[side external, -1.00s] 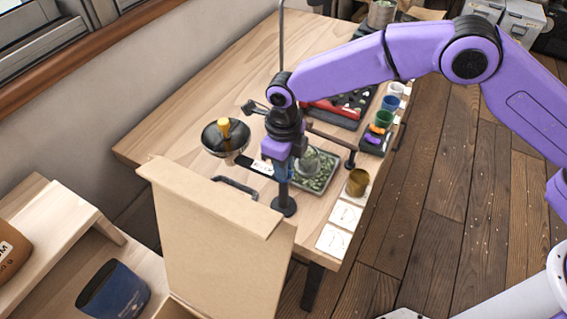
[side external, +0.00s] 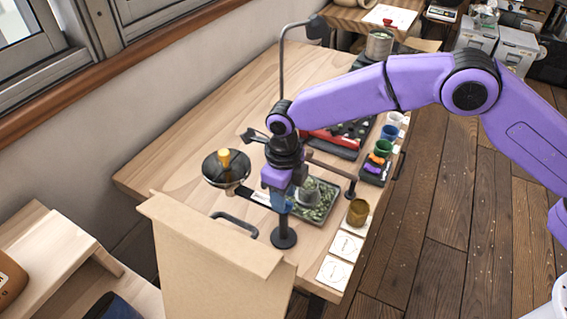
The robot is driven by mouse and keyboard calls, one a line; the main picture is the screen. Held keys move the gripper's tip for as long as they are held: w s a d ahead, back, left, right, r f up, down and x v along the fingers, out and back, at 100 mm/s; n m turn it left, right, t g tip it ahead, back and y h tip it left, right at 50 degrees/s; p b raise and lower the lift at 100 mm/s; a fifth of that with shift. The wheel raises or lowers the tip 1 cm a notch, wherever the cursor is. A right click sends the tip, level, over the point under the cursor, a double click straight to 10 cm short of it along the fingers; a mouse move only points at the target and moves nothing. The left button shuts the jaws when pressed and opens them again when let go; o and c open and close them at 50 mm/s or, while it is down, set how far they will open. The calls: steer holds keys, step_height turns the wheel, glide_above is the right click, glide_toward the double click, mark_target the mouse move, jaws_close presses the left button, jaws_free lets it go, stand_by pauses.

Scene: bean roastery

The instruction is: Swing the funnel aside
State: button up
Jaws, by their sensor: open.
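The funnel (side external: 211,172) is a dark, wide bowl with an upright yellow-orange handle (side external: 225,158), on the left half of the table in the side external view. A dark bar runs from it toward a black post with a round base (side external: 284,239). My gripper (side external: 279,208) points down over this post, to the right of the funnel and apart from its handle. It is open; its fingertips are small and overlap the post, so their exact distance from it is hard to judge. Part of the bar is hidden behind my gripper.
A tray of greenish beans (side external: 319,214) lies right of my gripper, with a gold cup (side external: 358,212) and white cards (side external: 346,247) beyond. A cardboard panel (side external: 215,262) stands in front. A tall lamp (side external: 283,68) rises behind. Bare wood lies around the funnel.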

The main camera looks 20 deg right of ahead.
step_height(320, 180, up, 17)
steer(key=shift+f, duration=0.2)
stand_by(0.7)
steer(key=s+d+r+m, duration=0.3)
steer(key=s+d+m, duration=1)
steer(key=d+m, duration=0.35)
steer(key=s+d+f+m, duration=0.2)
steer(key=s+d+m, duration=0.5)
steer(key=d+m, duration=0.1)
steer(key=s+d+f+m, duration=0.3)
steer(key=s+d+m, duration=0.4)
steer(key=d, duration=0.3)
steer(key=shift+m, duration=0.55)
